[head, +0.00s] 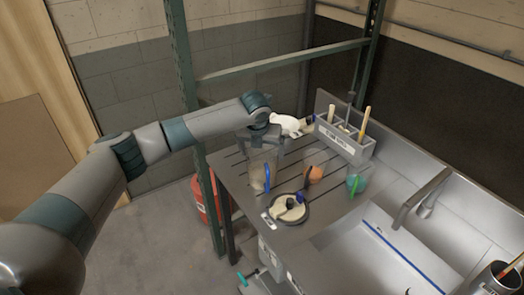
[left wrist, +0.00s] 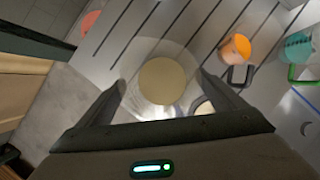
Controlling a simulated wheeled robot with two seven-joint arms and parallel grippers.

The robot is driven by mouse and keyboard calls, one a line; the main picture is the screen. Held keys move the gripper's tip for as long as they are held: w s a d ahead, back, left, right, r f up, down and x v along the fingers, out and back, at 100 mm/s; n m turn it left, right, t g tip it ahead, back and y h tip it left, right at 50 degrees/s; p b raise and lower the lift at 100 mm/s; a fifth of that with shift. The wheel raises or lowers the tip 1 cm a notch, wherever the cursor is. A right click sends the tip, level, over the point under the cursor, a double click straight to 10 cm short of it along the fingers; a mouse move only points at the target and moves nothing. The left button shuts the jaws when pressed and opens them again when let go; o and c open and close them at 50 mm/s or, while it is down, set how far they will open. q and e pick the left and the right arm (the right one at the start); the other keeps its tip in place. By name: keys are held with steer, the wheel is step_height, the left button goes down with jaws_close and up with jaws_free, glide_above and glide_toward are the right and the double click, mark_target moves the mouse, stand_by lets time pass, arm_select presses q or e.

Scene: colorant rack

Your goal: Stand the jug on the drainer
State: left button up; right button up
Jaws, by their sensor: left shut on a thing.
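The clear jug (head: 262,168) is upright over the left part of the grooved metal drainer (head: 232,166). My left gripper (head: 262,138) is shut on it from above. In the left wrist view, the jug (left wrist: 162,80) sits between the two fingers, with a pale beige round area inside it. The drainer's dark grooves (left wrist: 130,38) run behind it. I cannot tell whether the jug's base touches the drainer. A blue strip (head: 267,177) shows at the jug's front. My right gripper is in neither view.
A dark round dish (head: 289,209), an orange cup (head: 314,174) and a green cup (head: 356,182) stand close to the right. A grey caddy with brushes (head: 344,142) is at the back. The sink (head: 375,250) lies right; a green rack post (head: 190,100) stands left.

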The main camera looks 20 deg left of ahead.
arm_select(q)
steer(key=o, duration=1.8)
steer(key=shift+b+v, duration=1.65)
steer(key=shift+v, duration=4.4)
steer(key=shift+s+f, duration=0.15)
